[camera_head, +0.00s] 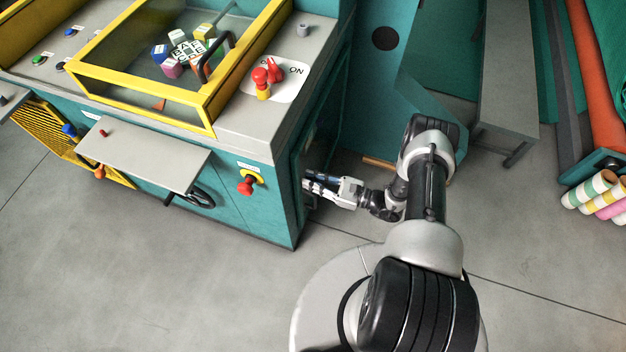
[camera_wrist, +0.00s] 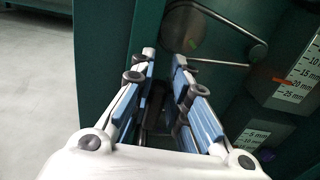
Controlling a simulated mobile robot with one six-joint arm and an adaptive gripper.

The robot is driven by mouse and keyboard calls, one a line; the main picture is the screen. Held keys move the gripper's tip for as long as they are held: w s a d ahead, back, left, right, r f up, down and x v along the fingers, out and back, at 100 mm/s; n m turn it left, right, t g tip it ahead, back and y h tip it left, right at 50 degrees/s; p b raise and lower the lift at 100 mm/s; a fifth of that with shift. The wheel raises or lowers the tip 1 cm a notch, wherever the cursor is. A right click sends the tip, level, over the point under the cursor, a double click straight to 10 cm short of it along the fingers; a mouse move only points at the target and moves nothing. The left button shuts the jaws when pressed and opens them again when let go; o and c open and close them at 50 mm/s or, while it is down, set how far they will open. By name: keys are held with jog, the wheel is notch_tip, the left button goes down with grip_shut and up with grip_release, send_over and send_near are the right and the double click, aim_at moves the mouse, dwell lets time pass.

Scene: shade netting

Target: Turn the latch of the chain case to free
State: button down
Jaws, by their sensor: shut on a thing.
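My gripper (camera_head: 312,183) reaches to the right-hand side of the teal machine, low down, from the right. In the wrist view its two blue-padded fingers (camera_wrist: 164,78) point into the side of the machine and are shut on a narrow dark piece (camera_wrist: 155,100), which seems to be the latch. The fingers hide most of it, so I cannot tell which way it is turned. The chain case cannot be told clearly from the rest of the machine's side. In the head view the latch is hidden.
A teal post (camera_wrist: 103,45) stands close on the left. The machine's top (camera_head: 262,118) overhangs nearby. Several rolls (camera_head: 598,192) lie far right. The front floor is clear.

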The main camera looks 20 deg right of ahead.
aim_at(300, 189)
jog(key=n, duration=0.3)
jog(key=s+a+n, duration=0.1)
jog(key=n, duration=0.2)
jog(key=f+n, duration=0.1)
jog(key=n, duration=0.2)
jog(key=shift+s+a+f, duration=0.1)
jog(key=shift+s+a, duration=0.05)
jog(key=shift+s, duration=0.25)
jog(key=n, duration=0.2)
jog(key=f+n, duration=0.1)
jog(key=n, duration=0.1)
jog(key=shift+s+a+n, duration=0.1)
jog(key=shift+s+n, duration=0.1)
jog(key=shift+n, duration=0.2)
jog(key=shift+f+n, duration=0.2)
jog(key=shift+n, duration=0.75)
jog(key=shift+f+n, duration=0.2)
jog(key=shift+n, duration=0.75)
jog(key=c, duration=1.6)
grip_release()
jog(key=shift+o, duration=0.2)
